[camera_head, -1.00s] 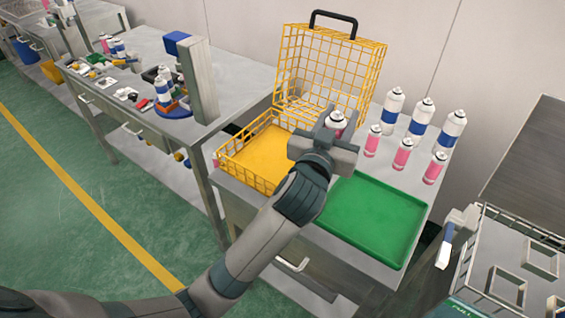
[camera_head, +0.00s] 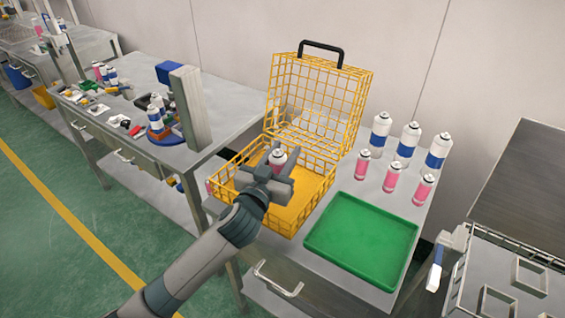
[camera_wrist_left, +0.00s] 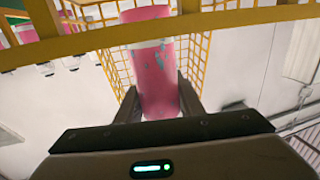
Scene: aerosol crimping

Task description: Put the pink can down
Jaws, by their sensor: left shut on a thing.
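The pink can (camera_head: 277,158) is in my left gripper (camera_head: 268,178), over the yellow wire basket (camera_head: 318,190) in the head view. Its silver top shows above the fingers. In the left wrist view the pink can (camera_wrist_left: 158,85) stands between the two fingers (camera_wrist_left: 157,100), which are shut on it, with the basket's yellow wire mesh (camera_wrist_left: 112,70) close around it. Whether the can touches the basket floor I cannot tell. My right gripper is not in view.
The basket's lid (camera_head: 318,95) stands open behind it. A green tray (camera_head: 362,238) lies empty to the right. Three pink cans (camera_head: 392,178) and three blue-and-white cans (camera_head: 407,143) stand at the back right. A cluttered table (camera_head: 215,110) is at the left.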

